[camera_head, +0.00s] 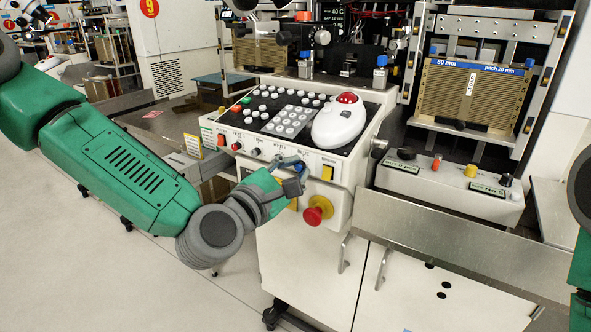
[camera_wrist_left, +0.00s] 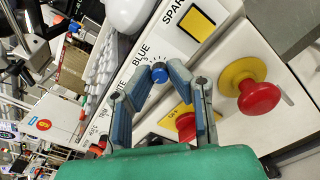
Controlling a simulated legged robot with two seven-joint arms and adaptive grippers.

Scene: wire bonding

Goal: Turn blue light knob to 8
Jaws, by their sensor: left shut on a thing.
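The blue light knob (camera_wrist_left: 159,75) is a small round blue knob on the front face of the white control panel, below the label BLUE in the left wrist view. My left gripper (camera_wrist_left: 160,73) has its two fingertips on either side of the knob, shut on it. In the head view the left gripper (camera_head: 295,164) reaches the panel's front from the left and largely covers the knob. My right gripper is out of view; only part of my right arm shows at the right edge.
A red emergency button on a yellow base (camera_head: 318,210) sticks out just below and right of the left gripper. A yellow switch (camera_head: 327,173) sits to the right. A white mouse-like device (camera_head: 338,124) and white buttons (camera_head: 289,122) are on the panel top.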

